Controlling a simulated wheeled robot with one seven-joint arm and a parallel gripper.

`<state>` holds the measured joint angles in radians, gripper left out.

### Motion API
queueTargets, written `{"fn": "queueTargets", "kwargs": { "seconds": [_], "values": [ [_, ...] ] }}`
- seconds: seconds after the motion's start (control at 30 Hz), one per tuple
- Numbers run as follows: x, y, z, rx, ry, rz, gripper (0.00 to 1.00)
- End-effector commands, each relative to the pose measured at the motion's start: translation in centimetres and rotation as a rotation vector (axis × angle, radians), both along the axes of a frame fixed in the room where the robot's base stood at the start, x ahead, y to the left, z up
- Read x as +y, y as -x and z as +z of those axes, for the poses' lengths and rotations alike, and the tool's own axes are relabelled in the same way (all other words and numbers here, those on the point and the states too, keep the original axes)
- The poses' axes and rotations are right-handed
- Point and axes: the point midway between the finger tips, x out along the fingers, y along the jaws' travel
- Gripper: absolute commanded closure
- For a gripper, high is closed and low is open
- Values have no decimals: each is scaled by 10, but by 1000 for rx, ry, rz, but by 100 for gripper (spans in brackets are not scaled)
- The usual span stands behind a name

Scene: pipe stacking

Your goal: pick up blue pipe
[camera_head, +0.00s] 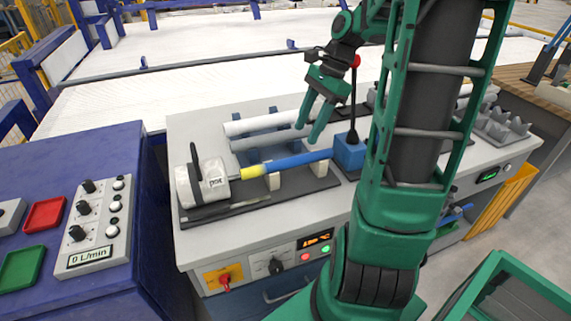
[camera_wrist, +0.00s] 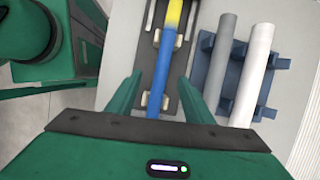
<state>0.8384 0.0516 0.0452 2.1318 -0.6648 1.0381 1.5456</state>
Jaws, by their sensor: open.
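The blue pipe (camera_head: 302,160) has a yellow end and lies across small pale supports on a dark base on the machine top, its yellow end toward the white cylinder. It also shows in the wrist view (camera_wrist: 160,75), running lengthwise between the two fingers. My gripper (camera_head: 318,118) is open and empty, above and behind the pipe in the head view. In the wrist view my gripper (camera_wrist: 158,97) has one finger on each side of the pipe, apart from it.
A grey pipe (camera_wrist: 226,65) and a white pipe (camera_wrist: 250,75) lie side by side on a blue rack (camera_wrist: 282,63), right of the blue pipe. A white cylinder (camera_head: 203,184) stands left. A blue block (camera_head: 348,151) with a red-knobbed lever stands near the pipe's right end.

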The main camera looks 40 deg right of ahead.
Motion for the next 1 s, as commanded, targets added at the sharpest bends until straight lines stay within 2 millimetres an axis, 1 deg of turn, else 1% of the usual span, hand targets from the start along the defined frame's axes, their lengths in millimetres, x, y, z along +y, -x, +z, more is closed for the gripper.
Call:
{"fn": "queueTargets", "kwargs": {
  "seconds": [0.03, 0.17, 0.43, 0.5, 0.73, 1.0],
  "values": [
    [-4, -3, -1, 7, -17, -30, 53],
    [-4, -8, -5, 14, -37, -67, 53],
    [10, -11, -39, 17, -40, -72, 53],
    [13, -12, -46, 17, -39, -71, 53],
    [19, -13, -60, 17, -39, -70, 53],
    [33, -17, -92, 17, -38, -70, 53]
  ]
}}
